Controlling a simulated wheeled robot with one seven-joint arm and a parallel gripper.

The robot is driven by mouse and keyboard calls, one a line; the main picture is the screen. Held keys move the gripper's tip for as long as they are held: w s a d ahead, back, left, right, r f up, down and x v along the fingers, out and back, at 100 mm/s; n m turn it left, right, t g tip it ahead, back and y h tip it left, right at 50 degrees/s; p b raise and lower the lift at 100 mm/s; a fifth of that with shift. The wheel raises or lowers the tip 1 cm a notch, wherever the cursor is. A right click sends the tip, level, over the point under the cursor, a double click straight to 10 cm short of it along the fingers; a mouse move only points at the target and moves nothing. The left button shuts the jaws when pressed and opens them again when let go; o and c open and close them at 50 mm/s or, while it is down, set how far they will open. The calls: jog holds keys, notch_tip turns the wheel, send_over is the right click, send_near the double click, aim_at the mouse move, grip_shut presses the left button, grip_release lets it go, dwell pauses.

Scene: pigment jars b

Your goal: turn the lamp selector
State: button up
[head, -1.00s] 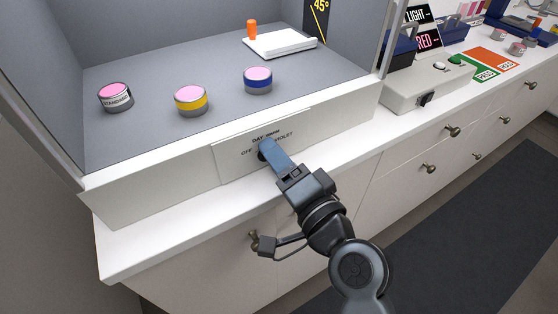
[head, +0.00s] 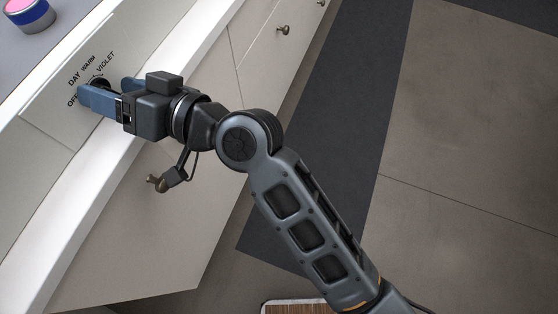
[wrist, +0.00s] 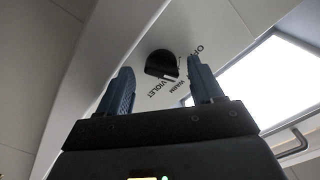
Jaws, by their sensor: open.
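The lamp selector is a dark round knob (head: 101,81) on the pale front panel (head: 62,128) under the booth, with OFF, DAY, WARM and VIOLET printed around it. In the wrist view the knob (wrist: 160,63) shows between and just beyond my blue fingertips, with a light mark on its edge on the WARM side. The exact setting is hard to read. My gripper (head: 103,89) is open in front of the panel, its fingers on either side of the knob. The wrist view shows the gripper (wrist: 160,68) with a clear gap between its fingers. I cannot tell whether either finger touches the knob.
A pink-topped jar with a blue band (head: 30,14) stands on the grey booth floor at the upper left. A white counter edge (head: 128,148) runs below the panel, above cabinet doors with knobs (head: 283,30). Open floor (head: 470,120) lies to the right.

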jog(key=shift+s+n, duration=0.1)
jog(key=shift+n, duration=0.6)
jog(key=s+d+f+m+t+h, duration=0.1)
jog(key=s+d+f+t+h, duration=0.1)
jog(key=d, duration=0.7)
jog(key=s+d+f+m+t+h, duration=0.2)
jog(key=s+d+f+h, duration=0.1)
jog(key=d, duration=0.6)
jog(key=s+d+f+m+t+h, duration=0.2)
jog(key=d+f, duration=0.3)
jog(key=d, duration=0.5)
jog(key=shift+s+h, duration=0.4)
jog(key=shift+h, duration=0.3)
jog(key=shift+d, duration=0.1)
